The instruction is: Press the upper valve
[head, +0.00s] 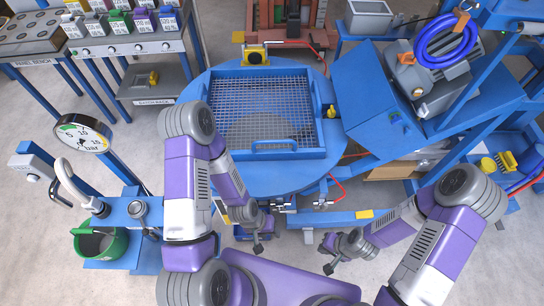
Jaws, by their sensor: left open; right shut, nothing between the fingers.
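Two small metal valve-like fittings show at the front edge of the round blue table (210,85): a left fitting (282,206) and a right fitting (323,203) beside a red hose. I cannot tell which one is the upper valve. My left gripper (263,236) is open and hangs just below and left of the left fitting, apart from it as far as I can see. My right gripper (329,256) is shut and empty, below the right fitting with a clear gap. Parts under the table rim are hidden.
A wire-mesh guard (262,105) sits on the round table. A pressure gauge (83,134) and a green bucket (100,243) stand at the left. A blue machine housing (375,100) with a coiled blue hose (446,42) stands at the right. Floor shows between my grippers.

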